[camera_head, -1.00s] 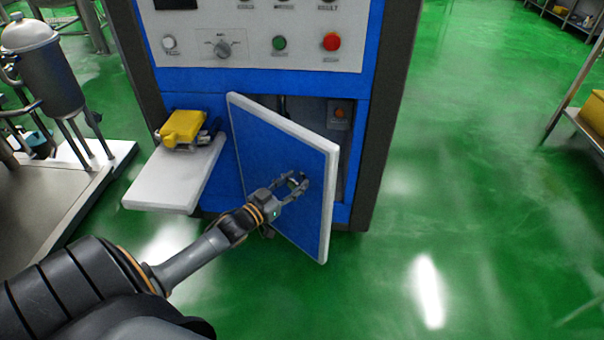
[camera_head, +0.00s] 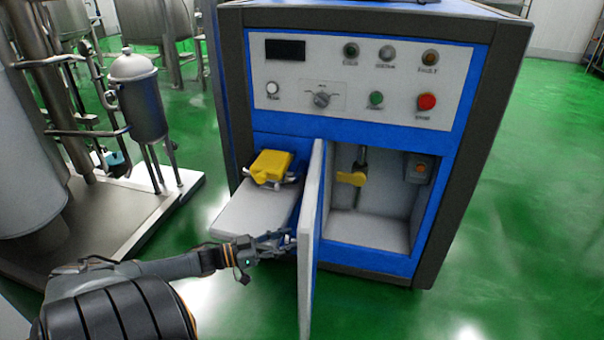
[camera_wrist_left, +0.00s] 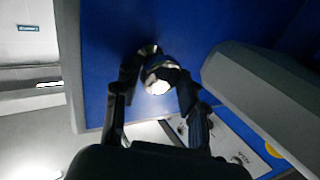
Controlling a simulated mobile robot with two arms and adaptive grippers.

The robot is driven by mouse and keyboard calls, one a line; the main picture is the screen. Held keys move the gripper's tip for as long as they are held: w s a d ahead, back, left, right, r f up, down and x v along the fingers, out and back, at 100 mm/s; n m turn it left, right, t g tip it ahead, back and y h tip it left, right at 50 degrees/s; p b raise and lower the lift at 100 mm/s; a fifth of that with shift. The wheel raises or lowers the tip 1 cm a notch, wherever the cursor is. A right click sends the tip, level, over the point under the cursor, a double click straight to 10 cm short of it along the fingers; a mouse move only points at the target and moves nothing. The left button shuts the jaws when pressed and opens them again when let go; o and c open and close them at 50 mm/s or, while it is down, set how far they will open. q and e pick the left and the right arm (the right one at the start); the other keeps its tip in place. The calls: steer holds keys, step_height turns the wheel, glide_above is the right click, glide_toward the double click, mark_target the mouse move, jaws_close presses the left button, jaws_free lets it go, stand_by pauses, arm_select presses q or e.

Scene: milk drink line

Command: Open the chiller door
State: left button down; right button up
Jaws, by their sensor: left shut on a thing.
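The chiller door (camera_head: 307,255), a blue panel with a pale edge, stands open from the blue and grey cabinet (camera_head: 470,140). It shows almost edge-on in the head view. My left gripper (camera_head: 282,242) is on the door's left side, its fingertips close to the panel. In the left wrist view the blue door face (camera_wrist_left: 110,40) fills much of the picture. There my left gripper (camera_wrist_left: 158,84) is shut on a round knob (camera_wrist_left: 157,86) with a bright end, on the door face. My right gripper is not in view.
The open compartment (camera_head: 372,232) holds a yellow-handled valve (camera_head: 351,178) and a grey box with an orange button (camera_head: 419,169). A pale shelf (camera_head: 250,218) with a yellow item (camera_head: 272,165) juts out left of the door. Green floor (camera_head: 510,230) is clear to the right.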

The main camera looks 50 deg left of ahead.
mark_target(270, 241)
arm_select(q)
steer(key=a, duration=0.1)
steer(key=s+a, duration=0.1)
steer(key=a, duration=0.2)
steer(key=shift+s+a+r, duration=0.2)
steer(key=shift+s+a, duration=0.1)
steer(key=shift+s+a+r+b, duration=0.15)
steer(key=shift+a+b, duration=0.05)
steer(key=shift+a, duration=0.2)
steer(key=shift+s+a+r+b, duration=0.1)
steer(key=shift+a+b, duration=0.05)
steer(key=shift+a, duration=0.25)
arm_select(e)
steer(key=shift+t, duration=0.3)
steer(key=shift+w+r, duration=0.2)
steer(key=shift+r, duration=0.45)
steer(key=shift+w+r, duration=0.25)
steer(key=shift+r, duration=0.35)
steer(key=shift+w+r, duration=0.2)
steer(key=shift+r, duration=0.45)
arm_select(q)
steer(key=c, duration=1.1)
jaws_free()
steer(key=o, duration=0.3)
steer(key=shift+w+f, duration=0.1)
steer(key=shift+w, duration=0.15)
steer(key=shift+w+f, duration=0.15)
steer(key=shift+d, duration=0.15)
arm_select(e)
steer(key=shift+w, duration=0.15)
